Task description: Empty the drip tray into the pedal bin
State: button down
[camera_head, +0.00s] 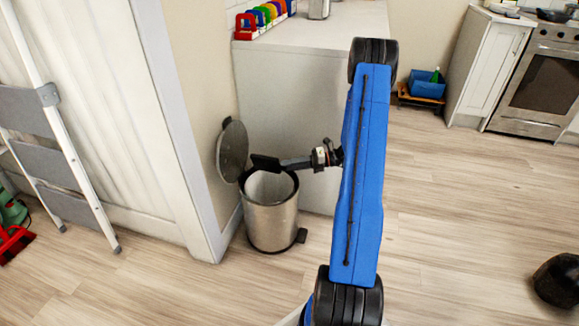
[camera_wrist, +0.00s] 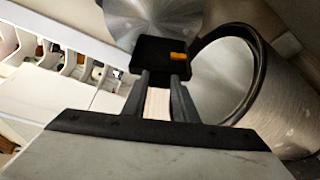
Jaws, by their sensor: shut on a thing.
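The pedal bin (camera_head: 271,222) is a brushed metal cylinder with a dark rim. Its round lid (camera_head: 232,150) stands open, leaning back at the left. In the wrist view the bin (camera_wrist: 285,110) fills the right and the lid (camera_wrist: 150,18) is behind. My gripper (camera_head: 284,163) is shut on the small black drip tray (camera_head: 264,163) and holds it above the bin's mouth, near the rim. In the wrist view the fingers grip the near edge of the tray (camera_wrist: 150,62). A small orange piece (camera_wrist: 178,56) shows on the tray. I cannot tell how far it is tilted.
The bin's pedal (camera_head: 301,236) is at its right foot. A stepladder (camera_head: 50,140) leans at the left. A dark object (camera_head: 558,281) lies far right. The floor between is clear.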

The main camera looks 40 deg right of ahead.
dwell(0.4)
jog(key=m, duration=0.1)
jog(key=m+y, duration=0.1)
jog(key=m, duration=0.1)
jog(key=shift+d+f+t, duration=0.1)
jog(key=shift+f+t, duration=0.15)
jog(key=shift+t, duration=0.05)
jog(key=m, duration=0.1)
jog(key=m+y, duration=0.1)
jog(key=m, duration=0.1)
jog(key=shift+f+t, duration=0.25)
jog(key=shift+t, duration=0.05)
jog(key=shift+m, duration=0.3)
jog(key=m, duration=0.1)
jog(key=m+t+y, duration=0.1)
jog(key=m, duration=0.1)
jog(key=shift+f, duration=0.25)
jog(key=shift+r, duration=0.1)
dwell(0.4)
